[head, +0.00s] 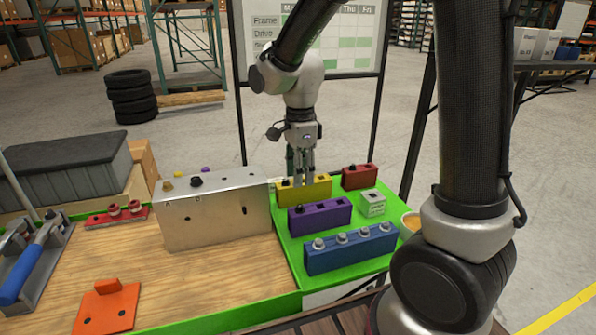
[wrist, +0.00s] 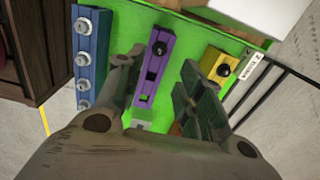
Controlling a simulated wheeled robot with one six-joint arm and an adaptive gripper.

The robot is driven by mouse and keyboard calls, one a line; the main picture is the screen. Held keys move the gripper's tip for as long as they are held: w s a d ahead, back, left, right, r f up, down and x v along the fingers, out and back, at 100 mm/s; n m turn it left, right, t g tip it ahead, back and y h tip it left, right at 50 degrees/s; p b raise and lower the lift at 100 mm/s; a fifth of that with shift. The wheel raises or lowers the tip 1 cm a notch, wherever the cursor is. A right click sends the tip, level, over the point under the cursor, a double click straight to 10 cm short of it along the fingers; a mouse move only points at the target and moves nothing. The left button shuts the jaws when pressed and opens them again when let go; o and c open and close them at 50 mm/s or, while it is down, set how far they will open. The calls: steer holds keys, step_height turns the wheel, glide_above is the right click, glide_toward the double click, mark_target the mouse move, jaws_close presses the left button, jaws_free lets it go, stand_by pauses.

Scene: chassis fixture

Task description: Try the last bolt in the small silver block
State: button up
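The small silver block (head: 372,203) is a pale cube with a dark opening on top and a label on its front, on the green mat at the right. In the wrist view a pale piece (wrist: 140,126), probably this block, shows low between the fingers, mostly hidden. My gripper (head: 302,180) points down over the yellow block (head: 318,190), behind the purple block (head: 325,217). A dark bolt (wrist: 158,47) sits in the purple block and another (wrist: 222,70) in the yellow block.
The blue block (head: 350,250) holds several silver bolts. A red block (head: 359,177) stands behind the small silver block. The large silver chassis (head: 216,213) stands left of the mat, with brass and black bolts on top.

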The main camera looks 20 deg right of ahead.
mark_target(300, 206)
steer(key=shift+f, duration=3)
steer(key=shift+f, duration=1.95)
steer(key=shift+r, duration=0.25)
steer(key=shift+c, duration=0.5)
jaws_close()
